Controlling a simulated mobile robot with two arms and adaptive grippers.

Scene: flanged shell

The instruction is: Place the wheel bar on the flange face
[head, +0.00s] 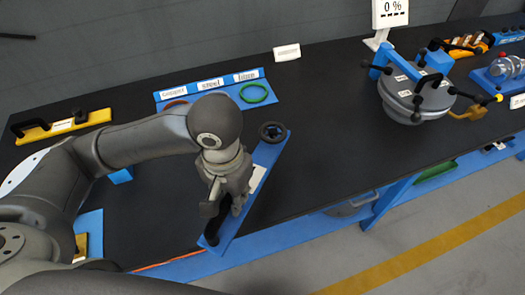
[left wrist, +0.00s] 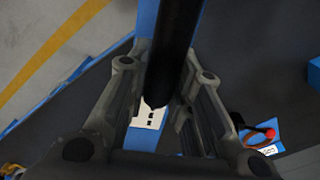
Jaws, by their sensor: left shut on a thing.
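The wheel bar (head: 270,157) is a long blue bar with a small black wheel at its far end, a white label and a black handle at its near end. It lies along the table's front edge; whether it touches the table I cannot tell. My left gripper (head: 226,198) is above its near half, shut on the black handle (left wrist: 173,50), with the bar's blue face and label behind it in the left wrist view. The grey flanged shell (head: 422,98) stands at right, with a blue bracket and black knobs on top. My right gripper is not in view.
A blue board (head: 210,88) with labels and a green ring (head: 254,93) lies behind my arm. A yellow bar (head: 62,127) with black handles is at far left. The black table is clear between the wheel bar and the shell. A sign stand (head: 390,14) reads 0 %.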

